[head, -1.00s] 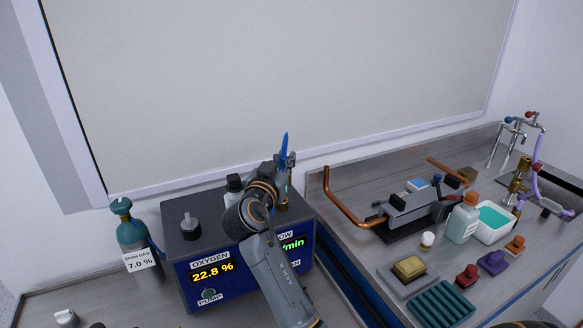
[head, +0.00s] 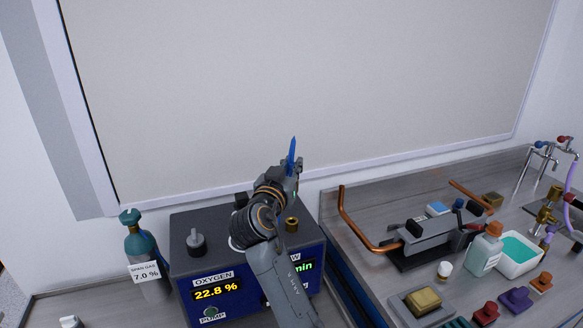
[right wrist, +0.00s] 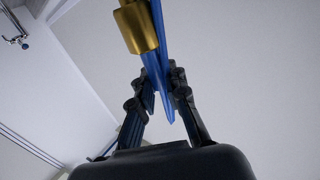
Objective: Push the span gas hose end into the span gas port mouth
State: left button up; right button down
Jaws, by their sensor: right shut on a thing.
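My right gripper (head: 292,163) is raised above the back right of the blue oxygen analyzer (head: 215,312). A thin blue hose (head: 293,150) points up from it. In the right wrist view the two fingers (right wrist: 160,88) are shut on the blue hose (right wrist: 157,62), beside a brass end piece (right wrist: 137,27). A brass fitting (head: 291,224) stands on the analyzer's top, below the gripper and apart from it. I cannot tell if it is the span gas port. My right arm hides part of the analyzer's top and front. My left gripper is out of view.
The teal span gas cylinder (head: 141,248) stands left of the analyzer. A dark knob (head: 196,241) is on the analyzer's top. To the right, a bench holds a bent copper tube (head: 356,226), a bottle (head: 486,249) and a tub (head: 519,262).

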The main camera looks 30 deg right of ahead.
notch_tip(320, 180, down, 5)
jog(key=b, duration=0.3)
jog(key=shift+r+b, duration=0.2)
jog(key=shift+b, duration=0.2)
jog(key=shift+f+b, duration=0.35)
jog(key=shift+b, duration=0.45)
dwell(0.4)
jog(key=shift+f, duration=0.2)
jog(key=shift+f+b, duration=1.6)
jog(key=shift+b, duration=0.3)
jog(key=c, duration=1.3)
grip_release()
jog(key=shift+r, duration=0.1)
